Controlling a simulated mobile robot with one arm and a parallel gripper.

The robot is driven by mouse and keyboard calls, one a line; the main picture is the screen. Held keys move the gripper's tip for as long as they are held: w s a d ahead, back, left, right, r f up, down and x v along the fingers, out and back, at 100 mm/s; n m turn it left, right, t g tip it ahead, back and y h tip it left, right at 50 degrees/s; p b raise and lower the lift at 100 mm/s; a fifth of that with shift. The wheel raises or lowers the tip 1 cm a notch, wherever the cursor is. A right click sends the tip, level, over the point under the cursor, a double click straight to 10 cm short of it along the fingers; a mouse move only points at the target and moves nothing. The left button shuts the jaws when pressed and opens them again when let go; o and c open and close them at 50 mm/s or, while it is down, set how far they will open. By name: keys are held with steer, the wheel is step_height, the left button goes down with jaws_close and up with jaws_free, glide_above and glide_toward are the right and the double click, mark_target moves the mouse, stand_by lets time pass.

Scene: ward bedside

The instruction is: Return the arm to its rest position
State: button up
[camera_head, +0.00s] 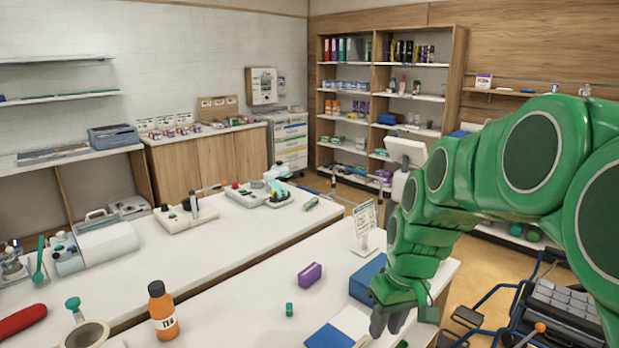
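My green arm reaches in from the right side of the view and bends down over the right part of the near white table (250,300). My gripper (390,322) is a grey end below the arm, low over the table's right end, just right of a blue and white flat item (340,328). Its fingers are small and partly hidden, so I cannot tell whether they are open or shut. I see nothing clearly held in it. A blue box (368,278) stands close behind the gripper.
On the table are an orange bottle (162,310), a purple box (309,274), a small green cylinder (289,310) and a sign stand (364,225). A second white counter (240,222) lies behind. A wheeled frame with a keypad (560,308) is at lower right. Open floor (490,265) shows right of the table.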

steer(key=s+f+m+g+h, duration=0.1)
steer(key=s+m+g, duration=0.1)
steer(key=s, duration=2.2)
steer(key=shift+d+f+m+h, duration=0.2)
steer(key=shift+d+m+h, duration=0.2)
steer(key=shift+m, duration=0.5)
